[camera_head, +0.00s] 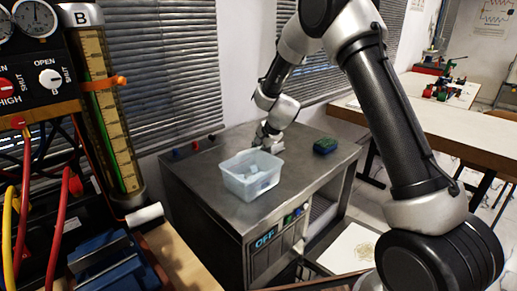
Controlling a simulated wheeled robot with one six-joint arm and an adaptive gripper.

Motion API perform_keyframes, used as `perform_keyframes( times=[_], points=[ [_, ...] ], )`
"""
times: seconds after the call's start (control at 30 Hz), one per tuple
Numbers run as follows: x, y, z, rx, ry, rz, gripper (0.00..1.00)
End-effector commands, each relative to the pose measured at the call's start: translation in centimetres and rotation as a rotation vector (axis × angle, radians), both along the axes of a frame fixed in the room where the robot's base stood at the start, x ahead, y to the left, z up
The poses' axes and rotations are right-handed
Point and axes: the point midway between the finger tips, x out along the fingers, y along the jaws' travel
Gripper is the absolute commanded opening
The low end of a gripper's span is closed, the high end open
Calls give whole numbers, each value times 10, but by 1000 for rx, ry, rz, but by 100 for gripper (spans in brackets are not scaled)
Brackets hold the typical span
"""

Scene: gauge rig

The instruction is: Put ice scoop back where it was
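A translucent pale plastic tub (236,186) stands on the grey metal cabinet top. Pale, whitish contents show inside it, too small to make out clearly. I cannot pick out an ice scoop for certain, in the tub or elsewhere. My gripper (267,141) is low over the cabinet, just behind the tub's back rim as seen here. Its fingers are small and partly hidden by the wrist and tub, so I cannot tell whether they are open, shut or holding anything.
A gauge panel (40,75) with hoses fills the left. A wooden table (450,130) stands right. The cabinet top's right front is clear.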

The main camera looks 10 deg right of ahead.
Motion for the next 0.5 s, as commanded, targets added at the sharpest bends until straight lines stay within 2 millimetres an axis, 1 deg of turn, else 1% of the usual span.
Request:
perform_keyframes(
  times=[0.1, 0.13, 0.23, 0.27, 0.5],
  points=[
    [0, 0, -3, 0, 0, 0, 0],
    [0, 0, -2, 0, 0, 0, 21],
    [0, 0, -2, 0, 0, 0, 39],
    [0, 0, -2, 0, 0, 0, 40],
    [0, 0, -2, 0, 1, 0, 40]
  ],
)
